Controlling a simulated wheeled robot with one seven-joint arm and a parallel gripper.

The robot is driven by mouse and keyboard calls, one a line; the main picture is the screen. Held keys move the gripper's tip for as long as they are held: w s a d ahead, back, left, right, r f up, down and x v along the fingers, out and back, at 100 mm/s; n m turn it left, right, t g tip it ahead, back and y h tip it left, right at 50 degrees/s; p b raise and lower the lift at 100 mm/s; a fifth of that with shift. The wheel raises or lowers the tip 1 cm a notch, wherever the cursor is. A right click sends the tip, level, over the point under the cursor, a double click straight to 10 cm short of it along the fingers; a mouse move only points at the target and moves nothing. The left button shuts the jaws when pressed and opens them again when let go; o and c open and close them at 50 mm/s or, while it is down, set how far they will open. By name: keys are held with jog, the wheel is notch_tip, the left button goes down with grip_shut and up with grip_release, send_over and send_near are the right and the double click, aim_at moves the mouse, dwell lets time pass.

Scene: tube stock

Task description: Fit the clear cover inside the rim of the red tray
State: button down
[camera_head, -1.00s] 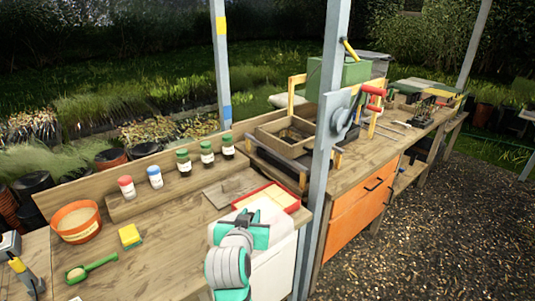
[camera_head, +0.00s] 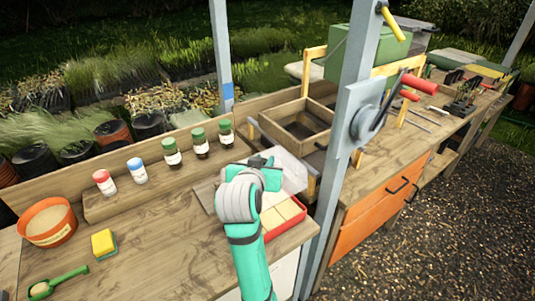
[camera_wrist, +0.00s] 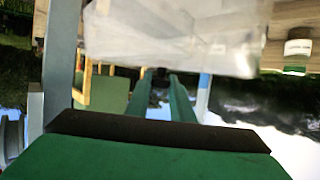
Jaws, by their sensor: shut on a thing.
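The red tray (camera_head: 298,222) lies on the bench near its right front edge, with pale yellow contents in sections. My arm hides its left part. My gripper (camera_head: 270,168) is shut on the clear cover (camera_head: 290,172), a translucent box-like piece, at the tray's far side. The cover appears raised and tilted, not seated in the rim. In the wrist view the cover (camera_wrist: 170,38) fills the top, beyond the green fingers. The tray is not seen there, and the exact grip contact is hidden.
A grey post (camera_head: 345,150) stands close to the right of the tray. A wooden box (camera_head: 297,128) stands behind the cover. Several jars (camera_head: 200,145) line a ledge at left. A sponge (camera_head: 104,243), an orange pot (camera_head: 48,222) and a green scoop (camera_head: 58,282) lie farther left.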

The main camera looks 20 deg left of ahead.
notch_tip(320, 180, down, 8)
jog(key=shift+f, duration=0.2)
dwell(1.1)
jog(key=shift+s+f, duration=0.15)
jog(key=shift+f, duration=2.1)
dwell(2.8)
dwell(0.5)
jog(key=c, duration=1.5)
grip_release()
jog(key=shift+o, duration=0.2)
